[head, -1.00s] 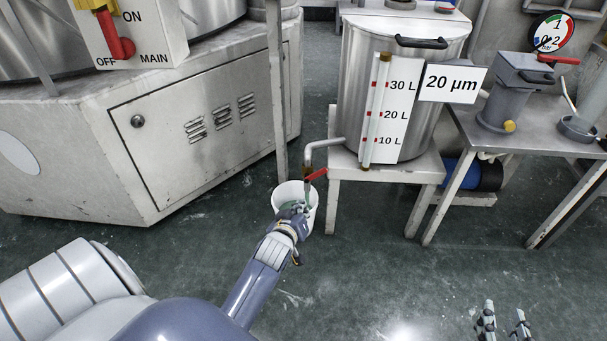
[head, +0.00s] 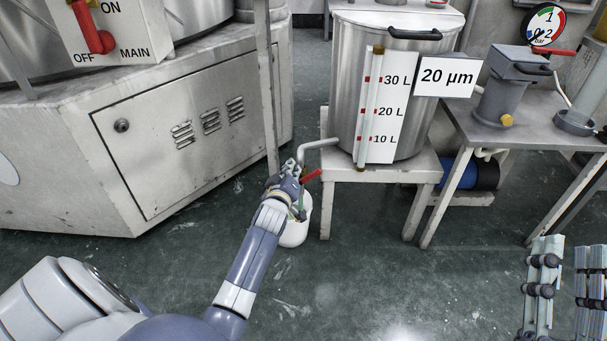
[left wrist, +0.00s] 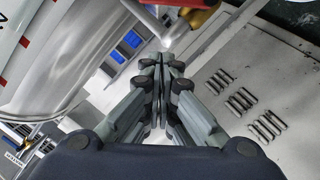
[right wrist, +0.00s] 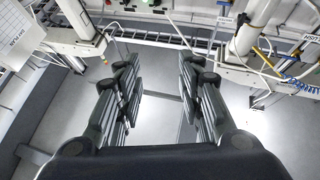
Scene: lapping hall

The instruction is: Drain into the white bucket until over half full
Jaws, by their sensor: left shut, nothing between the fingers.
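The white bucket (head: 294,234) stands on the floor under the bent drain pipe (head: 318,143) of the steel tank (head: 390,60). My left forearm and hand cover much of it, so its fill cannot be seen. The red valve handle (head: 311,176) is on the drain pipe and points up to the right. My left gripper (head: 289,168) is shut and empty, just left of the handle, above the bucket; in the left wrist view its fingertips (left wrist: 165,60) meet below a red handle (left wrist: 200,17). My right gripper (head: 563,285) is open and empty at the lower right.
The sight gauge (head: 370,105) is marked 10 L to 30 L; its liquid level is unclear. The tank stands on a low metal stand (head: 380,178). A steel cabinet (head: 190,130) is at left, a bench (head: 520,128) at right. Floor in front is clear.

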